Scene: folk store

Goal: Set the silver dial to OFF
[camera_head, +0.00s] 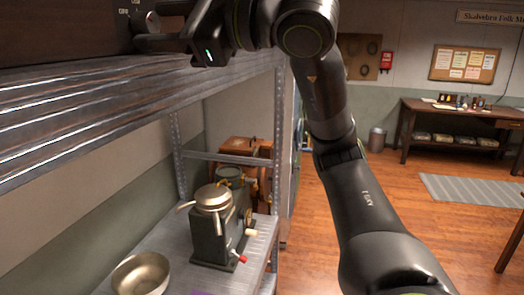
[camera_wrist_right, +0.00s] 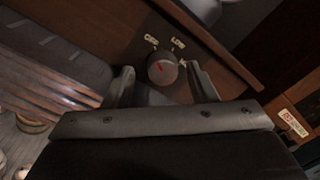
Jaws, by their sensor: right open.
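The silver dial (camera_wrist_right: 162,72) is a round grey knob with a red mark, set on a dark brown wooden panel. The red mark appears to slant to the upper left in the wrist view. My left gripper is not in view.
A metal shelf edge (camera_head: 110,95) runs just below the panel. A shelf post (camera_head: 278,150) rises near my right arm. Open wooden floor lies to the right.

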